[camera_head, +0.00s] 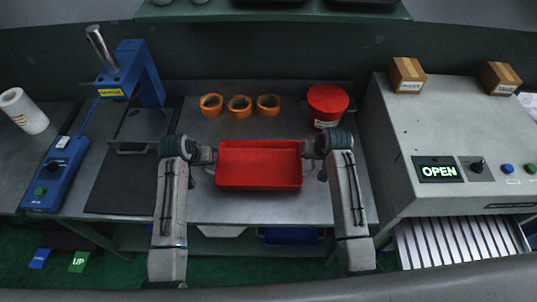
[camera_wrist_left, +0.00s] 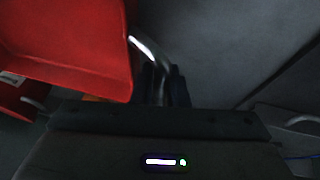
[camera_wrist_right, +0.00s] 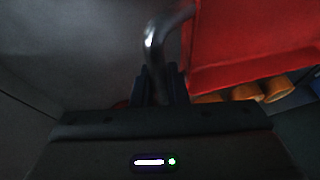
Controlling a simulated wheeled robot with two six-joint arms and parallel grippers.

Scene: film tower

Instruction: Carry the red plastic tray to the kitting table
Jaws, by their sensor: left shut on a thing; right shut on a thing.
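The red plastic tray (camera_head: 259,165) is between my two grippers over the middle of the grey table (camera_head: 290,212). It looks empty and roughly level. My left gripper (camera_head: 211,158) is shut on the tray's left metal handle, which shows in the left wrist view (camera_wrist_left: 150,50). My right gripper (camera_head: 307,158) is shut on the right handle, which shows in the right wrist view (camera_wrist_right: 158,45). The tray's red wall also shows in the left wrist view (camera_wrist_left: 75,45) and the right wrist view (camera_wrist_right: 250,45). I cannot tell how far the tray is above the table.
Several orange rings (camera_head: 239,112) and a red round container (camera_head: 327,105) stand behind the tray. A blue press (camera_head: 140,75) with a dark mat (camera_head: 115,190) is at left. A grey machine (camera_head: 450,135) showing OPEN is at right, with small boxes (camera_head: 407,75) on top.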

